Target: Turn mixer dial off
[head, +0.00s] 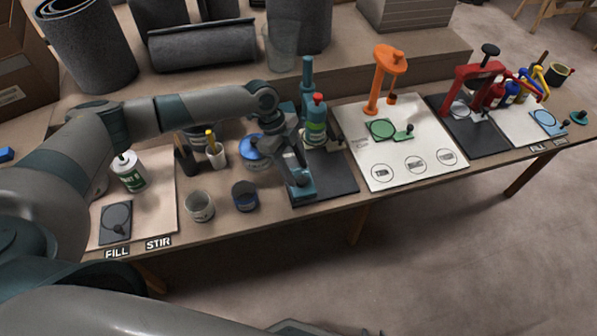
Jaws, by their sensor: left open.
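My left gripper (292,158) reaches in from the left and points down over the front of a dark mat (335,180). It is open. Its fingertips are at or just above a small teal block (303,187) at the mat's front edge; I cannot tell if they touch. The gripper hides part of this block. A teal stand (307,75) rises at the back of the same mat, behind a green bottle with a red cap (316,118). No dial marking can be read, so the dial's setting cannot be told. My right gripper is not in view.
Left of the gripper stand a blue-lidded can (252,150), a dark blue cup (245,196) and an open tin (200,206). To the right is a white board (430,135) with an orange stand (378,85); a red stand (465,80) is farther right. Dark felt rolls (202,50) lie behind.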

